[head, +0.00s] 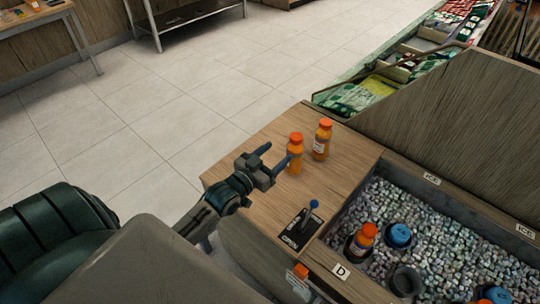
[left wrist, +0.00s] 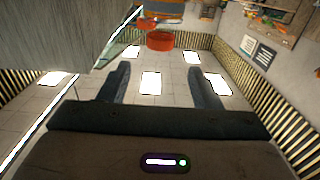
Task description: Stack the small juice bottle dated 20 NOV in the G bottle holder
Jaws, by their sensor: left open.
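Two small orange juice bottles with orange caps stand upright on the wooden counter: a nearer one (head: 295,158) and a farther one (head: 322,142). Their dates are too small to read. My left gripper (head: 274,158) is open and empty just left of the nearer bottle; whether a finger touches it, I cannot tell. In the left wrist view the open fingers (left wrist: 160,88) show, with an orange cap (left wrist: 160,41) beyond them. No G label can be made out; a D label (head: 340,271) is on the bin edge. My right gripper is out of view.
An ice bin (head: 450,215) at the right holds an orange-capped bottle (head: 362,240), a blue-capped one (head: 400,235) and a dark empty-looking holder (head: 405,281). A blue-knobbed lever (head: 311,212) stands on the counter's near part. A wooden panel (head: 450,110) rises behind the bin.

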